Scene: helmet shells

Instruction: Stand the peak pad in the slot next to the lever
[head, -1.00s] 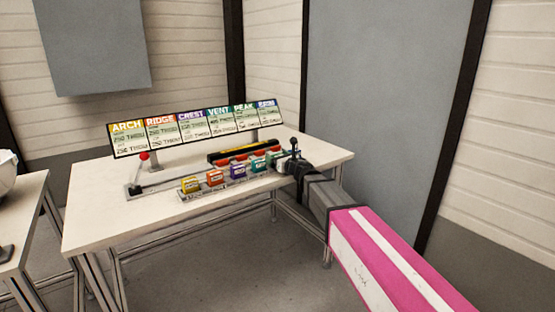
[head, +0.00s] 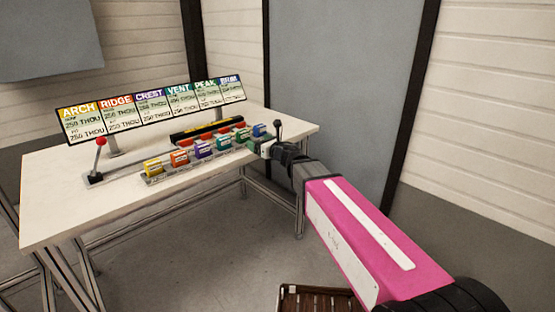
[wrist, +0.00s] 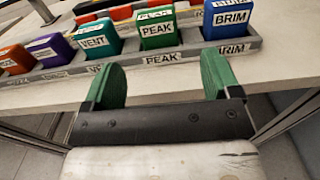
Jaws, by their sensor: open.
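The peak pad (wrist: 158,31) is a green block with a white PEAK label. It stands upright in the PEAK place of a grey labelled rack (wrist: 205,51), between the vent pad (wrist: 95,38) and the brim pad (wrist: 231,18). My gripper (wrist: 163,75) is open and empty. Its two green fingers are spread in front of the rack, short of the peak pad and not touching it. In the head view my gripper (head: 259,148) is at the rack's right part. A red-knobbed lever (head: 98,157) stands at the table's left. I cannot clearly make out a slot beside it.
A sign board (head: 155,108) with coloured headings stands behind the rack. A dark tray with a yellow strip (head: 206,130) and red parts lies between them. A black-knobbed stick (head: 278,126) shows just behind my gripper. The table top (head: 60,200) is bare at front left.

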